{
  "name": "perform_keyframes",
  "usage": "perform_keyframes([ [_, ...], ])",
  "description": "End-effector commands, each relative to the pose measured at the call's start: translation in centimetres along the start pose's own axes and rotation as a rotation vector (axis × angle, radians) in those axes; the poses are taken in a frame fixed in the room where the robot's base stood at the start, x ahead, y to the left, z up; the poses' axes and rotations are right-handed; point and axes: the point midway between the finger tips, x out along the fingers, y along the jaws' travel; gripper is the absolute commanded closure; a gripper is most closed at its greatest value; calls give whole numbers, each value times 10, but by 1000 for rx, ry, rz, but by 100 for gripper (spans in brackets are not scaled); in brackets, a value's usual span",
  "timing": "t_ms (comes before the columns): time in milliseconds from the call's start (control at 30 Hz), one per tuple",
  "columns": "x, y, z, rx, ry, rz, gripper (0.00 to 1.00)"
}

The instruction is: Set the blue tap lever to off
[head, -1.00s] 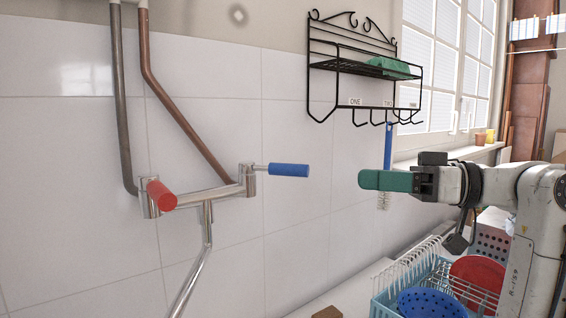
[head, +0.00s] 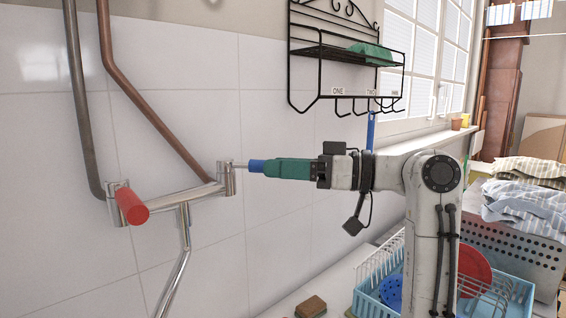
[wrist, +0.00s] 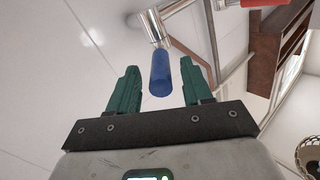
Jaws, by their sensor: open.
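The blue tap lever (head: 257,166) points sideways to the right from the chrome tap body (head: 228,181) on the tiled wall. In the wrist view the blue lever (wrist: 160,75) stands between the two green fingers, with a gap on each side. My gripper (head: 270,168) is open around the lever's outer end; the green fingers hide that end in the head view. In the wrist view my gripper (wrist: 155,84) shows both fingers apart. The red lever (head: 132,206) is at the tap's left end.
A black wire rack (head: 345,55) with hooks hangs on the wall above my gripper. A blue brush handle (head: 371,130) hangs from it, behind my arm. A light-blue dish rack (head: 370,295) stands below right. A brown sponge (head: 311,307) lies on the counter.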

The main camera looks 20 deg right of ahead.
Motion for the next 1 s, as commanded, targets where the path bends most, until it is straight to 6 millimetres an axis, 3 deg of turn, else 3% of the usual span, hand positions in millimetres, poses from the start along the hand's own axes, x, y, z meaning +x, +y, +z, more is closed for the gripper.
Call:
perform_keyframes([
  [333,5,0,0,0,0,0,50],
  [867,4,0,0,0,0,0,100],
  [1000,4,0,0,0,0,0,100],
])
